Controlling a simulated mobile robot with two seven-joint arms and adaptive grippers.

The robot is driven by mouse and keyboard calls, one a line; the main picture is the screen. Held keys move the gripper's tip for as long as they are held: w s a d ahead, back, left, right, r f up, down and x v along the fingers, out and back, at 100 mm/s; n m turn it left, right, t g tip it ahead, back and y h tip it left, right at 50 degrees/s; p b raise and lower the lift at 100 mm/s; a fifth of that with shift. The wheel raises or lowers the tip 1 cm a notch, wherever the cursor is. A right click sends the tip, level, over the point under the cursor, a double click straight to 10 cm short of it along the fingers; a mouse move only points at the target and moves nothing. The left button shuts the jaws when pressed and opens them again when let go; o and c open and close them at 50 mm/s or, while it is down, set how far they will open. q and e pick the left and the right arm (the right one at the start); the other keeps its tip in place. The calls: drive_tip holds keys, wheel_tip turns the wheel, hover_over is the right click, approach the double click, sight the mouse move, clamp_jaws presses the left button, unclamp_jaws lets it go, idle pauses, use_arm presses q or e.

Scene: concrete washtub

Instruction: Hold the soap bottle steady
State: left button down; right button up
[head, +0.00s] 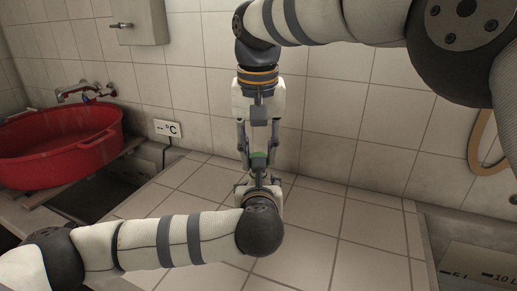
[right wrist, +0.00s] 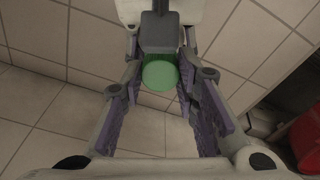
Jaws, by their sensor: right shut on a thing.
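A green piece (head: 258,160), which I take for the soap bottle, shows between the fingers of my right gripper (head: 258,158). Its round green top (right wrist: 160,76) also shows in the right wrist view. My right gripper points down above the tiled counter and is shut on it. Below it in the head view, my left gripper (head: 258,181) is close to the green piece, and its arm comes in from the left. Most of the bottle is hidden by the grippers. I cannot tell whether the left fingers touch it.
A red tub (head: 60,145) stands at the left, below a wall tap (head: 85,91). A dark basin opening (head: 90,202) lies beneath it. The tiled counter (head: 345,235) is bare at the right.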

drive_tip(key=shift+f, duration=0.55)
drive_tip(key=m, duration=0.3)
drive_tip(key=shift+m+h, duration=0.3)
drive_tip(key=o, duration=0.7)
drive_tip(key=shift+r, duration=2.25)
